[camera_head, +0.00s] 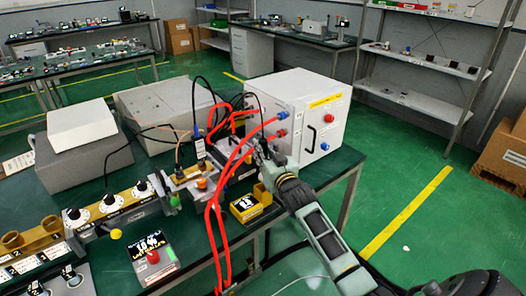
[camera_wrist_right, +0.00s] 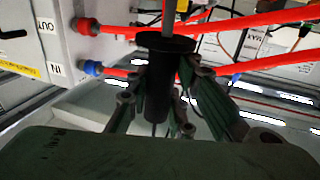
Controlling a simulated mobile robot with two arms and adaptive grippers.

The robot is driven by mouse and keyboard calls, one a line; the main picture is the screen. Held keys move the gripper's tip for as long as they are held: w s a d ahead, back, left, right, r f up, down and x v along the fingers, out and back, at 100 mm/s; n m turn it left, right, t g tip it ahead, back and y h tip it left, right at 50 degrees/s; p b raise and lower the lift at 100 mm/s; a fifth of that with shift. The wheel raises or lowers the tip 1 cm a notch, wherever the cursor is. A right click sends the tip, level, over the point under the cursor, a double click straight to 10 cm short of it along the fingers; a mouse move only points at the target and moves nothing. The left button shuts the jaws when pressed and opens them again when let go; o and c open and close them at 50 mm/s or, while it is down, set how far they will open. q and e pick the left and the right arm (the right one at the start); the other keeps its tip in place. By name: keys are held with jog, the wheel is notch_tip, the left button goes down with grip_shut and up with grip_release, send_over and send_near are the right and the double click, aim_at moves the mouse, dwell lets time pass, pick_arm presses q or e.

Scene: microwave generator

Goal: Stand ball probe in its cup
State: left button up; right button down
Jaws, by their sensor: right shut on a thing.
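My right gripper (camera_head: 264,152) is in front of the white generator box, above the bench. In the right wrist view its fingers (camera_wrist_right: 160,105) are shut on the ball probe, whose black flanged handle (camera_wrist_right: 158,85) stands roughly upright between them. A thin rod rises from the handle; the ball end is not clear. In the head view the probe is too small and covered to make out. A small yellow holder (camera_head: 262,194) is on the bench below the gripper; I cannot tell whether it is the probe's cup. My left gripper is out of view.
The white generator box (camera_head: 322,133) has red and blue plugs. Red hoses (camera_head: 217,240) loop close to my right gripper. A black-and-yellow box (camera_head: 245,208) stands near the bench's front edge. Brass cups (camera_head: 52,223) and dials (camera_head: 109,202) are at left, with a red-button box (camera_head: 153,257).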

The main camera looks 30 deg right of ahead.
jog(key=shift+f+b, duration=0.3)
jog(key=shift+f, duration=0.6)
jog(key=shift+f+b, duration=1.55)
jog(key=shift+f, duration=0.4)
jog(key=shift+f+b, duration=1.3)
jog(key=shift+f, duration=0.55)
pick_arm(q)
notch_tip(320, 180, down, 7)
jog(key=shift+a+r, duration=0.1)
